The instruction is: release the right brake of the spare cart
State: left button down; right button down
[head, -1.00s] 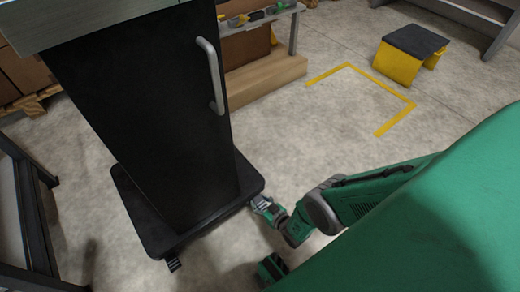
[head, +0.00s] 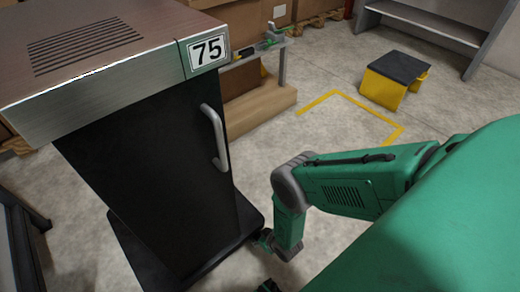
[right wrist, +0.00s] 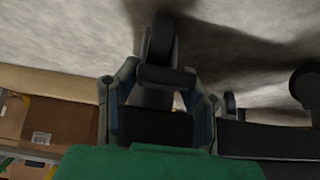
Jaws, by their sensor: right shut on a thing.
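The cart is a tall black cabinet (head: 150,190) with a grey handle (head: 215,138), a brown top (head: 100,50) and a plate reading 75 (head: 208,50). Its black base (head: 128,240) sits low over the floor. My right gripper (head: 262,238) is down at the base's near right corner. In the right wrist view, my right gripper (right wrist: 160,78) is shut on a flat dark brake pedal (right wrist: 168,77) beside a caster wheel (right wrist: 160,38). The fingers partly cover the pedal, and its tilt is hard to tell. My left gripper is out of view.
A yellow step stool with a black top (head: 395,75) stands beyond yellow floor tape (head: 345,94). A low wooden platform (head: 262,108) and a shelf with small items (head: 262,48) lie behind the cart. Open concrete floor (head: 265,155) is right of the cart.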

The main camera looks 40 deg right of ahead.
jog(key=shift+w+r, duration=0.1)
dwell(0.3)
jog(key=c, duration=1)
grip_release()
jog(key=shift+c, duration=0.2)
jog(key=v, duration=1.2)
jog(key=shift+w, duration=0.2)
jog(key=shift+r, duration=0.1)
jog(key=shift+g, duration=0.3)
